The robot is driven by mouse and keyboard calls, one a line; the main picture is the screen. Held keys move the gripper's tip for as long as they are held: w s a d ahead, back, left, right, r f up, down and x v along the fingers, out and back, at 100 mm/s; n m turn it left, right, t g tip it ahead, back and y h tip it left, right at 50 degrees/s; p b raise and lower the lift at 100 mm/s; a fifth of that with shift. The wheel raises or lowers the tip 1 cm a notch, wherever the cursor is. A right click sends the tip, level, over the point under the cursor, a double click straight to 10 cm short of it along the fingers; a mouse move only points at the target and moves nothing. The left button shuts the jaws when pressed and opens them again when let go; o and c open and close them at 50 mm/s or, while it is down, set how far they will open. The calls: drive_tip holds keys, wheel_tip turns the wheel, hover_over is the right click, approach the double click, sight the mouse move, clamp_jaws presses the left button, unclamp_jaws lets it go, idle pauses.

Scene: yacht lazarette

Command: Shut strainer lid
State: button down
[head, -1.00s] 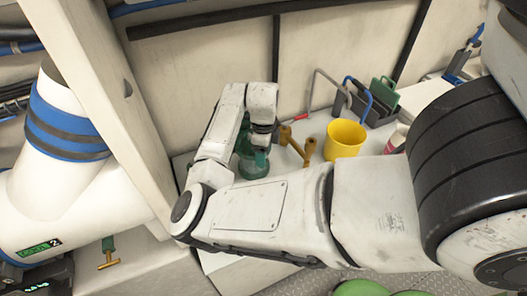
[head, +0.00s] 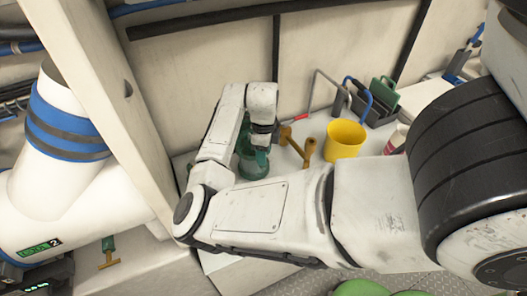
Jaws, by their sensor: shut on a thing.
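The strainer (head: 252,168) is a green, partly see-through body standing on the white bench, left of the middle in the head view. My arm reaches across the bench from the right and bends down over it. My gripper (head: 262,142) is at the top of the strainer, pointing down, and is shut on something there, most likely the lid. The lid itself is mostly hidden by my gripper and wrist, so I cannot tell how it sits. The fingertips are small and partly hidden.
Right of the strainer are brass-coloured fittings (head: 309,150), a yellow bucket (head: 344,139) and a grey caddy with a green item (head: 384,90). A red-tipped tool (head: 299,117) lies behind. A white pipe with blue bands (head: 65,125) and a slanted post (head: 125,100) stand left.

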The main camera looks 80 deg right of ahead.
drive_tip(key=c, duration=0.6)
unclamp_jaws()
drive_tip(key=shift+o, duration=0.2)
wheel_tip(320, 180, up, 11)
drive_tip(key=b, duration=0.1)
drive_tip(key=shift+f, duration=0.1)
